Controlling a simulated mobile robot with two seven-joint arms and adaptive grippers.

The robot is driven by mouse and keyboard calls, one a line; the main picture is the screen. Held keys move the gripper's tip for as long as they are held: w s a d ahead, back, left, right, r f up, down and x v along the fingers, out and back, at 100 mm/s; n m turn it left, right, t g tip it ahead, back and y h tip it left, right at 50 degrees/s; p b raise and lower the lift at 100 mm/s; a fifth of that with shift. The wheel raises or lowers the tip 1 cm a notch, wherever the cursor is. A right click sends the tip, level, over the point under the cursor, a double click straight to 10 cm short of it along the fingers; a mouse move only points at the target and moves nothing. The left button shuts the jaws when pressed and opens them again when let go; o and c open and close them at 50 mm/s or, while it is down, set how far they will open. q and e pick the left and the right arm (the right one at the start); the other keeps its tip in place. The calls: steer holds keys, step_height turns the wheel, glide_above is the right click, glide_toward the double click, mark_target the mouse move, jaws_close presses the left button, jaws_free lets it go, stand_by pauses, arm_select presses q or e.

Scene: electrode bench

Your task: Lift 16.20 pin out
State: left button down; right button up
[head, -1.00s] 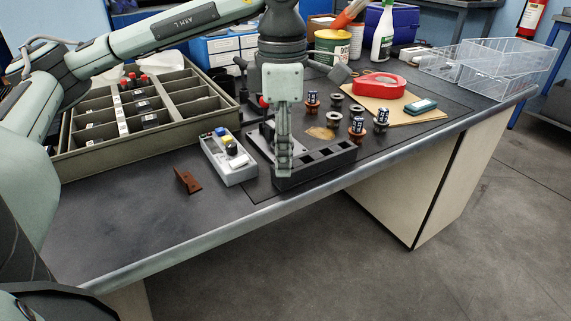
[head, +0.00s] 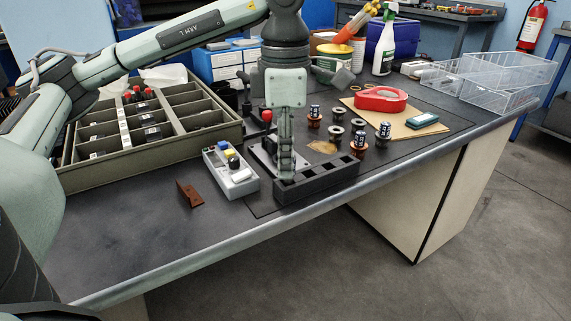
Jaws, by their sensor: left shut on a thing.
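My left gripper (head: 286,176) points straight down at the left end of a black slotted block (head: 318,182) near the bench's front edge. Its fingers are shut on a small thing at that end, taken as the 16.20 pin. The pin is hidden by the fingers, and no label on it can be read. I cannot tell whether its lower end is clear of the block. The other slots of the block show as dark openings. My right gripper is not in view.
A grey control box (head: 231,172) with coloured buttons stands left of the block, and a brown bracket (head: 190,194) beyond it. A divided tray (head: 150,170) is at left. The front-left bench is clear.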

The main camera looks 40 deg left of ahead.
arm_select(q)
step_height(320, 180, up, 3)
steer(key=shift+r, duration=0.1)
steer(key=s+d+r+p, duration=0.2)
steer(key=s+r, duration=0.4)
steer(key=s, duration=0.5)
steer(key=shift+s+d+r, duration=0.2)
steer(key=shift+r, duration=0.05)
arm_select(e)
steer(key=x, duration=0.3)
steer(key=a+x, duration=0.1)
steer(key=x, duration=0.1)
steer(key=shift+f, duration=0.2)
